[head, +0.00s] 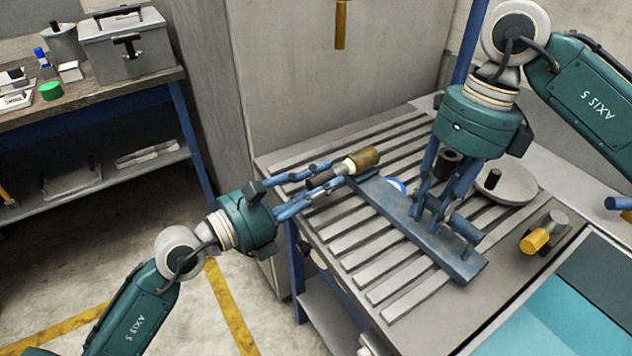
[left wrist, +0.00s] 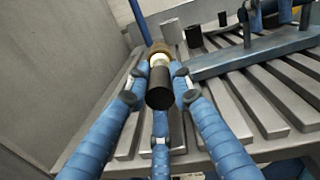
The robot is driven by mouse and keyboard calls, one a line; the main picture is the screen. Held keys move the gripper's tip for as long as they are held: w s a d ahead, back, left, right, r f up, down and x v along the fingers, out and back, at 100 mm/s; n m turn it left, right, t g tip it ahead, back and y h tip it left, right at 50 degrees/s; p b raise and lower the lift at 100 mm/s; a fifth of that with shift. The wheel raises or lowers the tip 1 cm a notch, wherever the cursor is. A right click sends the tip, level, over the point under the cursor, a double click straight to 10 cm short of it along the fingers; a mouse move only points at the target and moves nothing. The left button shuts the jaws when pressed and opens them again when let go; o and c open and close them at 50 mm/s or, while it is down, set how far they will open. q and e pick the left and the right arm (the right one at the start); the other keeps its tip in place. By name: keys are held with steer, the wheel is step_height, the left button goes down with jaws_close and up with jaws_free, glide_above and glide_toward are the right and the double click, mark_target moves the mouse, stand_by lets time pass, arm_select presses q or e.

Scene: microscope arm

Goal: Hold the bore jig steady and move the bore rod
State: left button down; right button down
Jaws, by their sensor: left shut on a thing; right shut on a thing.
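The bore rod has a dark grip, a pale collar and a brass end (head: 365,158). My left gripper (head: 325,180) is shut on its dark part, with the brass end pointing away from the gripper. The left wrist view shows the rod's dark end (left wrist: 160,90) between the blue fingers (left wrist: 158,80). The bore jig is a long blue bar (head: 385,200) lying across the slatted table, with raised blue parts near its right end. My right gripper (head: 432,205) points down and is shut on a raised part of the jig. Its fingers partly hide what they grip.
The slatted metal table (head: 375,265) also carries a round grey disc (head: 507,184) with a dark knob and a yellow-ended cylinder (head: 536,241). A tall grey panel (head: 300,80) stands behind. A workbench with a grey toolbox (head: 125,45) is at the left.

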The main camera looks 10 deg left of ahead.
arm_select(q)
steer(key=shift+r, duration=0.2)
steer(key=c, duration=1.5)
jaws_free()
steer(key=shift+f, duration=0.1)
steer(key=v, duration=1.2)
